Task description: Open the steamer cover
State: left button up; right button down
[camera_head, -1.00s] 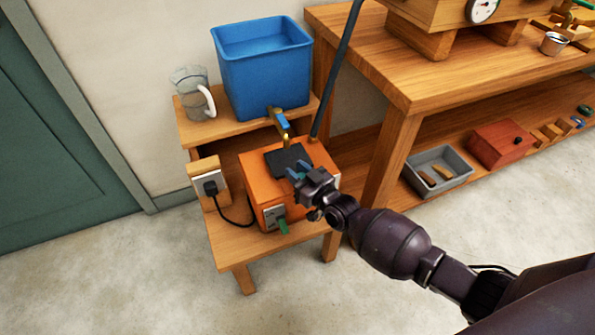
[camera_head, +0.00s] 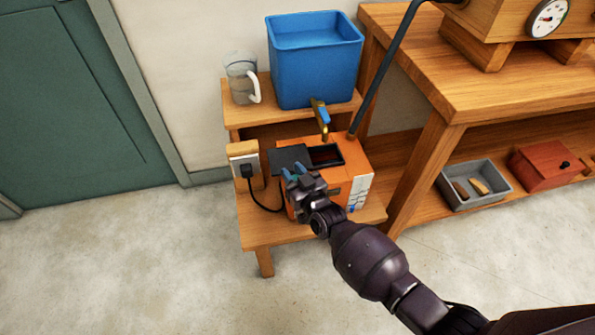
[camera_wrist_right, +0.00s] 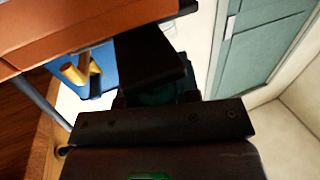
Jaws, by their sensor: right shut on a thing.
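The steamer is an orange box (camera_head: 357,179) on the low wooden stand. Its flat dark cover (camera_head: 289,157) sits over the left part of the box top. To the right of the cover, an opening (camera_head: 326,156) with a dark red inside shows. My right gripper (camera_head: 296,173) is shut on the front edge of the cover; the fingers hide that edge. In the right wrist view, the orange box (camera_wrist_right: 90,25) is at the upper left, beside the dark gripper parts. My left gripper is in neither view.
A brass tap with a blue handle (camera_head: 320,113) hangs from the blue tub (camera_head: 313,65) just behind the opening. A glass jug (camera_head: 241,80) stands left of the tub. A plug (camera_head: 247,170) and cable are left of the box. A dark pipe (camera_head: 385,65) rises at its back right.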

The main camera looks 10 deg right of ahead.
jog(key=c, duration=0.8)
grip_release()
jog(key=shift+s+d, duration=0.1)
jog(key=shift+s, duration=0.15)
jog(key=p+v, duration=0.2)
jog(key=v, duration=0.8)
jog(key=shift+s, duration=0.15)
